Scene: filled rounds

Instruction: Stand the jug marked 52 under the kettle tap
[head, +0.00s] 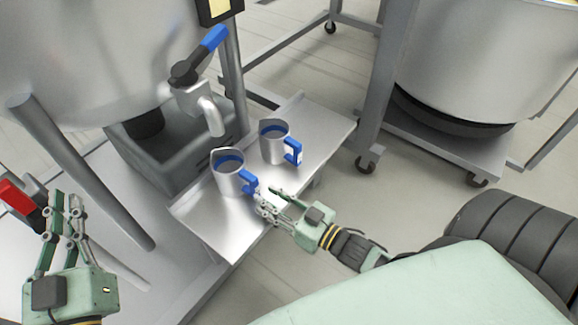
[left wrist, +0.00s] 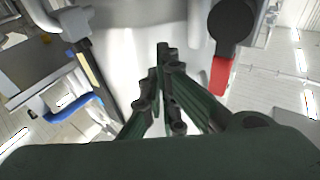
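The kettle (head: 90,60) is a large steel vessel at the upper left. Its tap (head: 190,98) has a blue-ended lever and a downturned spout. Two steel jugs with blue handles stand upright on a metal shelf (head: 215,235): a nearer jug (head: 228,180) just below the spout in the picture, and a farther jug (head: 272,145) to its right. I cannot read a number on either. My right gripper (head: 264,207) is at the nearer jug's handle, its fingertips overlapping it; its grip is unclear. My left gripper (head: 65,200) is away from the jugs, with nothing visible in it.
A grey tub (head: 175,165) sits beneath the tap, behind the shelf. A red handle (head: 17,196) is close to my left gripper and also shows in the left wrist view (left wrist: 221,76). A second vessel (head: 480,60) on a wheeled stand is at the right. Floor lies open between.

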